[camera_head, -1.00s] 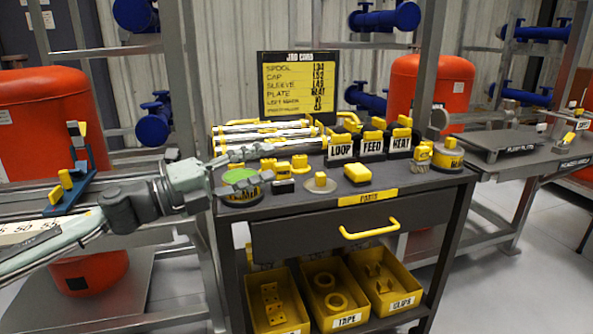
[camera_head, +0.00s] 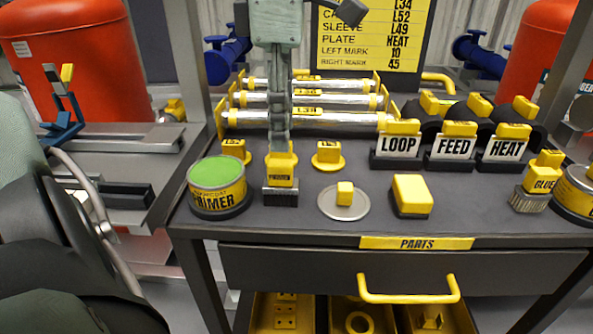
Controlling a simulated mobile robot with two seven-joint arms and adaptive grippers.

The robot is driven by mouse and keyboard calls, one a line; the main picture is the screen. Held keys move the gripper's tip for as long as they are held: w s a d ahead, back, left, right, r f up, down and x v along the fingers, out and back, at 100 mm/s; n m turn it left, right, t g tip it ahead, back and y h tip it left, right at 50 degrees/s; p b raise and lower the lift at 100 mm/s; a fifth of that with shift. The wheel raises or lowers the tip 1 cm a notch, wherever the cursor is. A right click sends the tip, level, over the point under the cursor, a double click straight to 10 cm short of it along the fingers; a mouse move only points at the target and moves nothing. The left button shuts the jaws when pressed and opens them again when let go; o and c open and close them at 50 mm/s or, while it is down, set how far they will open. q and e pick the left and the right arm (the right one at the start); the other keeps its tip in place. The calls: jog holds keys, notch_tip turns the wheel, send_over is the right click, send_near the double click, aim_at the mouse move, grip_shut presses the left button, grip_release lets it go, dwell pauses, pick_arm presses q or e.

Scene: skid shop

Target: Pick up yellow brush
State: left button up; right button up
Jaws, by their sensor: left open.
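A yellow brush (camera_head: 282,167) with a dark label and dark bristles stands upright on the cart top, right of the primer can. My left gripper (camera_head: 279,143) points straight down over it, its fingers at the top of the yellow handle. The gripper is open; its narrow edge-on look hides whether the fingers touch the handle. A second yellow brush (camera_head: 544,176), labelled glue, stands at the right beside a can. My right gripper is not in view.
Close by stand the green-topped primer can (camera_head: 218,186), a round plate with a yellow knob (camera_head: 344,201) and a yellow block (camera_head: 411,195). Silver rollers (camera_head: 310,101) lie behind. The loop, feed and heat blocks (camera_head: 455,147) stand to the right.

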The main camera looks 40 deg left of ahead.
aim_at(280, 162)
pick_arm(q)
jog(key=f, duration=0.4)
jog(key=s+f, duration=0.1)
jog(key=shift+d+f, duration=0.1)
jog(key=shift+f, duration=0.75)
jog(key=shift+w, duration=0.1)
grip_shut()
